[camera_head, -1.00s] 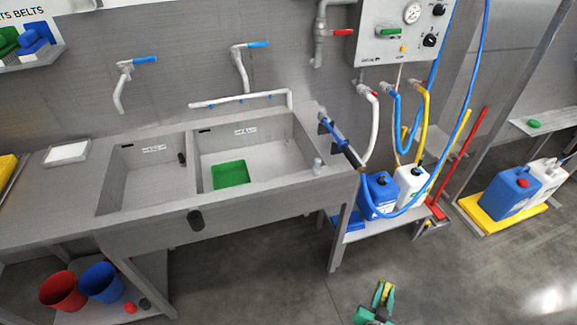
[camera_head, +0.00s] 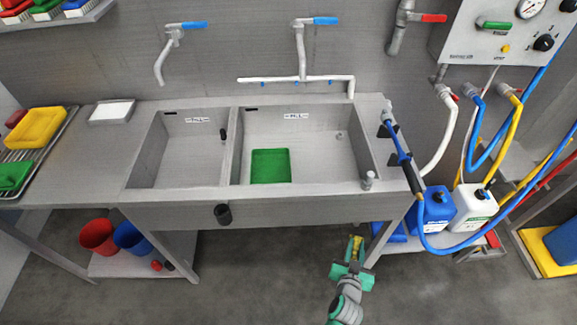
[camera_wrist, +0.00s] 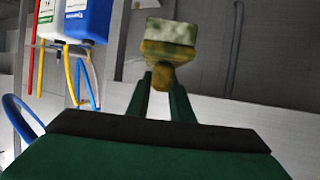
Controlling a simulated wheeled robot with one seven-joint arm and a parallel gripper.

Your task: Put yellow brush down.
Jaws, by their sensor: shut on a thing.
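My gripper (camera_head: 352,268) is low in front of the sink bench, below its front edge near the right leg. It is shut on the yellow brush (camera_head: 355,246), which sticks up out of the fingers. In the wrist view the yellow brush (camera_wrist: 160,52) shows a yellow body and a pale block of bristles at its far end. The green fingertips close on its near end, and nothing else touches it there.
A steel double sink (camera_head: 297,189) holds a green tray (camera_head: 271,166) in its right basin. A red bucket (camera_head: 97,236) and a blue bucket (camera_head: 131,238) stand below. Blue and white canisters (camera_head: 472,208) stand right. A drying rack (camera_head: 36,150) with a yellow tray (camera_head: 35,127) is far left.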

